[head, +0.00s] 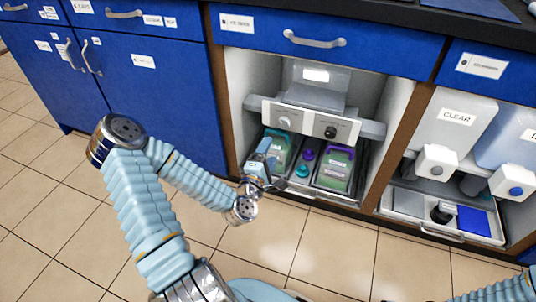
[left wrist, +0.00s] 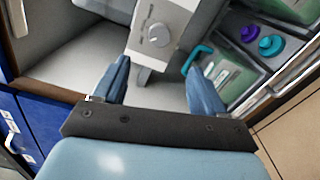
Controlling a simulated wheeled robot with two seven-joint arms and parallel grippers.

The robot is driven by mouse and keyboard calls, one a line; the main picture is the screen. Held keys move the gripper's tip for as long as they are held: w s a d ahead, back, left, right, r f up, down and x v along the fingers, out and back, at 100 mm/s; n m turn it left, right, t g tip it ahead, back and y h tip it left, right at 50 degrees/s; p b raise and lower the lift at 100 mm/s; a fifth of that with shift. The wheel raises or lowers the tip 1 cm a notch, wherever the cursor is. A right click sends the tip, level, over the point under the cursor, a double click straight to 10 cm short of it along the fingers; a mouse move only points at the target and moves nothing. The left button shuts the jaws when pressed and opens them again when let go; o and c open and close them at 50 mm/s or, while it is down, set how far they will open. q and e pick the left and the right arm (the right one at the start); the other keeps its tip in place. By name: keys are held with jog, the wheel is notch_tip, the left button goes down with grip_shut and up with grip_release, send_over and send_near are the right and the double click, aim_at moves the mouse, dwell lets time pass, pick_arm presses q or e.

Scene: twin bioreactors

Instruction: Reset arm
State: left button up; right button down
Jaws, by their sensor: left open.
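My left arm reaches from the bottom of the head view to the open cabinet bay. My left gripper (head: 268,166) is in front of the bay's left side, near the container with a teal handle (head: 277,146). In the left wrist view the two blue fingers of the left gripper (left wrist: 162,84) are spread apart with nothing held between them. A white control panel with a grey knob (left wrist: 160,35) shows beyond the fingers. A bit of my right arm shows at the bottom right of the head view; its gripper is out of view.
A green container with a purple handle (head: 335,168) stands right of a purple cap (head: 308,154) and teal cap (head: 302,170). The knob panel (head: 310,122) hangs above. Blue cabinet doors (head: 165,95) are at left, a CLEAR dispenser (head: 455,115) at right. Tiled floor (head: 335,240) is open in front.

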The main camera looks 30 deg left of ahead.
pick_arm(q)
jog(key=shift+s+d, duration=0.1)
dwell(0.5)
jog(key=s+d+f+m+g+h+p, duration=0.1)
jog(key=d+f+m+g+h+p, duration=0.3)
jog(key=d, duration=0.4)
jog(key=s+d+f+m+g+h+p, duration=0.1)
jog(key=d+f+m+g+h, duration=0.1)
jog(key=d+f+m+h, duration=0.35)
jog(key=s+d+f+m+g+p, duration=0.2)
jog(key=s+d+m+g, duration=0.2)
jog(key=s+m+g, duration=0.1)
jog(key=s+d+f+m+g+y+p, duration=0.1)
jog(key=s+d+m+g, duration=0.4)
jog(key=s, duration=0.5)
jog(key=shift+f+m+p, duration=0.45)
jog(key=shift+m+p, duration=0.3)
jog(key=shift+m, duration=0.1)
jog(key=shift+d, duration=0.1)
